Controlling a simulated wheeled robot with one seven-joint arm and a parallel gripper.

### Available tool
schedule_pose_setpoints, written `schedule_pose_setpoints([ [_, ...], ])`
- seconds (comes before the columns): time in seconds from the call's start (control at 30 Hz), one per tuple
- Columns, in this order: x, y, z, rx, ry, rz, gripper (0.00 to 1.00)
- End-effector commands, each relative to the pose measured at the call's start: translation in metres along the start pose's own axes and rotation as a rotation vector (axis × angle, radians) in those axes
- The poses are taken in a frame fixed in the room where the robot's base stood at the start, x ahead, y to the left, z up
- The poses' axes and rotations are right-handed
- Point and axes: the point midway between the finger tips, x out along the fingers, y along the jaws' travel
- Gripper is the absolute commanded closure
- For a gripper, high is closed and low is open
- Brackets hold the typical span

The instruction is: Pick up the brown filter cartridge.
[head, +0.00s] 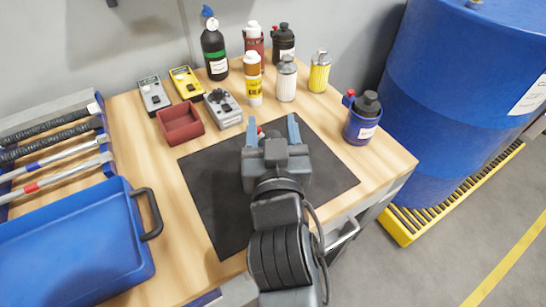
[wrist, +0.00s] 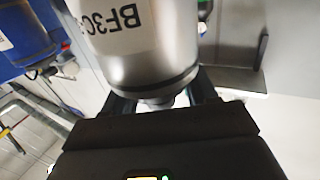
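The brown filter cartridge (head: 253,80) stands upright on the bench, orange-brown with a white lower part, in the head view. My gripper (head: 271,126) is nearer the camera, over the black mat. In the wrist view, a silver canister marked "BF3C" (wrist: 140,45) fills the upper middle, in front of the dark fingers. I cannot tell whether they touch it. The brown cartridge is not recognisable there.
A white-grey cartridge (head: 287,80) and a yellow cartridge (head: 320,73) stand to the right of the brown one. Red (head: 254,40) and black (head: 284,44) bottles stand behind. A blue bottle (head: 361,124) stands right.

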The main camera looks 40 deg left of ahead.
Motion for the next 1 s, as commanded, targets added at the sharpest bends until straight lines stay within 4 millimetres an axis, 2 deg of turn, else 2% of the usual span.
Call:
schedule_pose_setpoints([
  [0.07, -0.0002, 0.0001, 0.0000, 0.000, 0.000, 0.000, 0.49],
  [0.6, -0.0004, 0.0001, 0.0000, 0.000, 0.000, 0.000, 1.00],
  [1.0, -0.0004, 0.0001, -0.0006, 0.000, 0.001, 0.000, 1.00],
])
